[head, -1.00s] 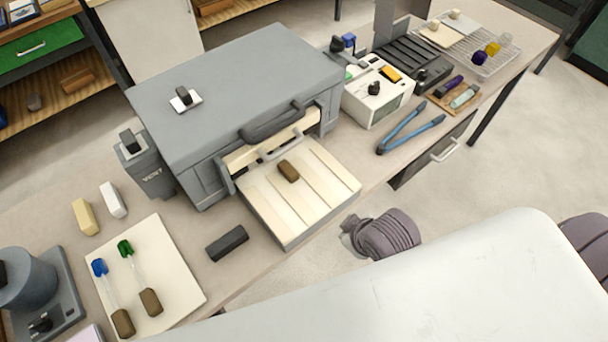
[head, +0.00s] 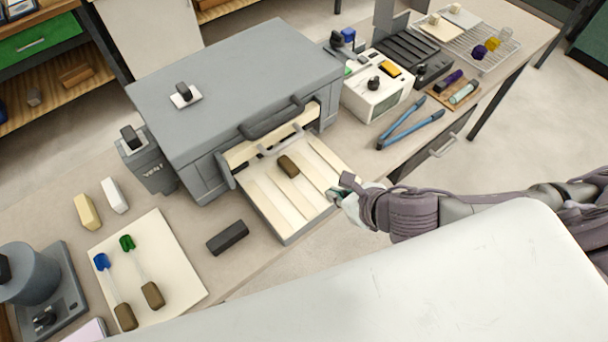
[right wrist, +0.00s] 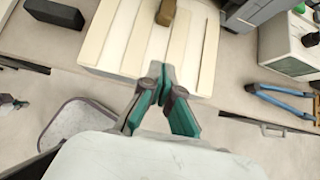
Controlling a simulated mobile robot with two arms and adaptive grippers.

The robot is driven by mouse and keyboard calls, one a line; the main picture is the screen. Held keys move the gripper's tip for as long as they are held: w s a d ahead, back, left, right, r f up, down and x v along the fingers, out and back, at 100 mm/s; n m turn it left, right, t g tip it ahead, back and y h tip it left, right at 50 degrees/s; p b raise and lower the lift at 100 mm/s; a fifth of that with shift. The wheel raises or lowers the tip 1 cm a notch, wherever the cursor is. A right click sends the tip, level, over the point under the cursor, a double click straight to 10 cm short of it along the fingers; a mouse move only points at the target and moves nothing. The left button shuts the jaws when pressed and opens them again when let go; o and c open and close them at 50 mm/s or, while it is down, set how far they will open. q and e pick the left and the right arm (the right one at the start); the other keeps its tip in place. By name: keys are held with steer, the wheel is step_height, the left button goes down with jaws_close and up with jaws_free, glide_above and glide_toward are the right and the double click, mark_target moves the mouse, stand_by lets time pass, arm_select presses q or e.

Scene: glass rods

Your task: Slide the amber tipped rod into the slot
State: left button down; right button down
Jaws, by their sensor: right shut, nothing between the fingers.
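The cream slotted tray (head: 262,205) sticks out of the front of the grey box oven (head: 235,75). It also fills the top of the right wrist view (right wrist: 141,45). A brown handle-like block (head: 288,166) lies on it, also seen in the right wrist view (right wrist: 166,13); no coloured tip shows on it. An amber knob (head: 492,44) is on the wire rack at the far right; I cannot tell whether it belongs to a rod. My right gripper (head: 340,190) is shut and empty near the tray's front right corner; its fingertips also show in the right wrist view (right wrist: 160,70). My left gripper is not in view.
Blue-tipped (head: 102,262) and green-tipped (head: 128,243) rods lie on a white board at left. A dark block (head: 228,238) is left of the tray. Blue-handled tongs (head: 410,128) and a white device (head: 378,98) are right. The wire rack (head: 475,65) is farther right.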

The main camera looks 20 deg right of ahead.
mark_target(297, 175)
steer(key=p+x, duration=0.1)
steer(key=x, duration=0.7)
steer(key=shift+w+a+f, duration=0.1)
steer(key=shift+w+a, duration=0.05)
steer(key=shift+w, duration=0.1)
steer(key=w+p, duration=0.1)
steer(key=w+a, duration=0.1)
steer(key=w, duration=0.1)
steer(key=shift+w+a+f+p, duration=0.1)
steer(key=shift+a+f+p, duration=0.05)
steer(key=shift+p, duration=0.25)
steer(key=shift+w+a+f, duration=0.1)
steer(key=shift+w+f, duration=0.05)
steer(key=shift+w, duration=0.3)
